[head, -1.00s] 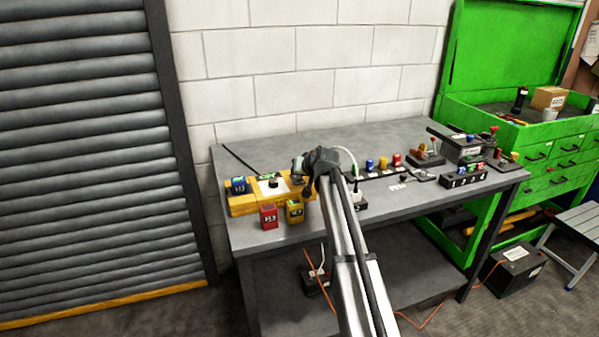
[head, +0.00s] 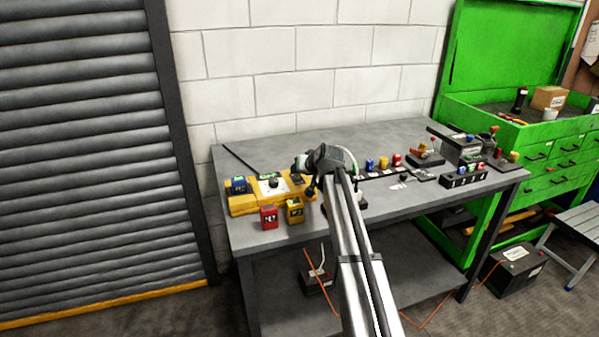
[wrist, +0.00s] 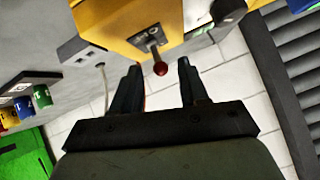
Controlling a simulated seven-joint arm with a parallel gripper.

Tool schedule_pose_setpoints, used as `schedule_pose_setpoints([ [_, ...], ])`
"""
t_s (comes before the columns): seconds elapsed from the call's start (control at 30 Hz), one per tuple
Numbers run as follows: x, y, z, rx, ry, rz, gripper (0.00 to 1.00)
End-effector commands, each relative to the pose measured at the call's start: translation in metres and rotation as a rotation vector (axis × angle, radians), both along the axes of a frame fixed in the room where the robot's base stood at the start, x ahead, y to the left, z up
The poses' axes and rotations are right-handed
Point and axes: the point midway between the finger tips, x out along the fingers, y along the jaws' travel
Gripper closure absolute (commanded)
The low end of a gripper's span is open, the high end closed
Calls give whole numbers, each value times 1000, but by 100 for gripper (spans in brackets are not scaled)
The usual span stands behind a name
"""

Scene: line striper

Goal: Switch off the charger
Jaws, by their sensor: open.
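The yellow charger (head: 243,205) lies at the left of the grey workbench, with a dark knob on a pale panel and a blue pack on its left end. In the head view my arm's end hides the fingers and lever.
A red pack (head: 269,217) and a yellow pack (head: 294,211) stand in front of the charger. Several coloured caps and dark devices stand to the right on the workbench (head: 400,212). A grey socket block with a cable (wrist: 83,53) is left of my fingers in the wrist view.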

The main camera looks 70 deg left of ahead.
Motion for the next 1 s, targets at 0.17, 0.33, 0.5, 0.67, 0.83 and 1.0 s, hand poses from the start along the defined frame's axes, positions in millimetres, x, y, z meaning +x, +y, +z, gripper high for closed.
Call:
schedule_pose_setpoints([
  [0.17, 2, -32, 23, 2, 0, -1, 56],
  [0.33, 6, -57, 43, 2, 1, -1, 56],
  [0.5, 8, -75, 58, 1, 1, 0, 56],
  [0.67, 9, -84, 65, 0, 1, 0, 56],
  [0.83, 9, -87, 68, -1, 2, 1, 56],
  [1.0, 9, -87, 68, -1, 2, 1, 56],
])
